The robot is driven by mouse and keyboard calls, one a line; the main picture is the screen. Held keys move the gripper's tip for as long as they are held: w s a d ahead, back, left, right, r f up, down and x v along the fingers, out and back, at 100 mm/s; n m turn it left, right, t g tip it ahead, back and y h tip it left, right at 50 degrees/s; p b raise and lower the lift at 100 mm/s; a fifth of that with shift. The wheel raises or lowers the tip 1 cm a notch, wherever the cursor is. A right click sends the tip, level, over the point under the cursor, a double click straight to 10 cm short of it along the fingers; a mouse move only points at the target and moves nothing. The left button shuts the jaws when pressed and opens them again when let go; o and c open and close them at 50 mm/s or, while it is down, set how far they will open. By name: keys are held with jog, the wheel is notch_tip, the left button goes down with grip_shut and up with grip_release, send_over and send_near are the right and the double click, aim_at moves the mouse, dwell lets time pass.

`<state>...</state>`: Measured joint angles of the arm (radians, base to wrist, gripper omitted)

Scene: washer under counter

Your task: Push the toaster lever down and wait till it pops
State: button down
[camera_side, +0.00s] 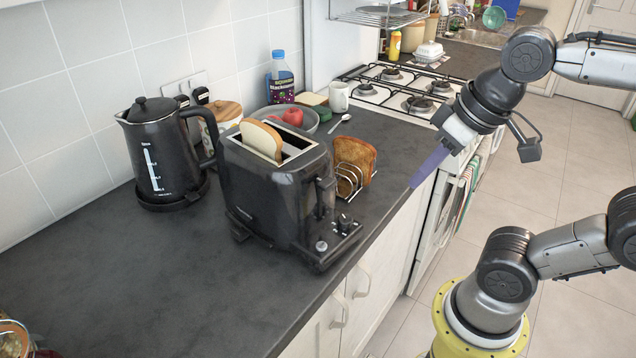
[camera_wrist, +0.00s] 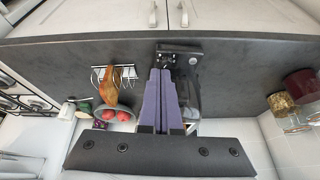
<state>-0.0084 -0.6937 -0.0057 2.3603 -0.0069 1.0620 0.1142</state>
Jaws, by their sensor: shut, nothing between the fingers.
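The black toaster (camera_side: 262,195) stands on the counter, with a pale bread slice (camera_side: 262,139) sticking up from one slot. Its lever (camera_side: 326,184) is on the end facing the counter's front edge, above the knob and buttons (camera_side: 343,224). My gripper (camera_side: 415,184) has purple fingers, closed and empty, to the right of the toaster by the counter's front edge, apart from it. In the wrist view the shut fingers (camera_wrist: 160,72) cover part of the toaster (camera_wrist: 190,90); its control panel (camera_wrist: 192,60) shows beyond the tips. The lever is hard to make out there.
A toast rack (camera_side: 354,168) with brown toast stands just behind the toaster. A black kettle (camera_side: 160,160) is to its left, and a fruit bowl (camera_side: 303,118) is behind. The hob (camera_side: 400,88) lies further back. The front-left counter (camera_side: 130,290) is clear.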

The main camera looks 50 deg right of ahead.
jog(key=w+a+r+g, duration=0.2)
jog(key=w+r, duration=0.4)
jog(key=w, duration=0.1)
jog(key=g, duration=0.2)
send_near(329, 182)
jog(key=shift+s+r, duration=0.2)
jog(key=shift+r, duration=0.05)
jog(key=shift+f, duration=0.1)
jog(key=shift+w+f, duration=0.15)
jog(key=shift+f, duration=1.55)
jog(key=shift+w+f, duration=0.2)
jog(key=shift+f, duration=1.5)
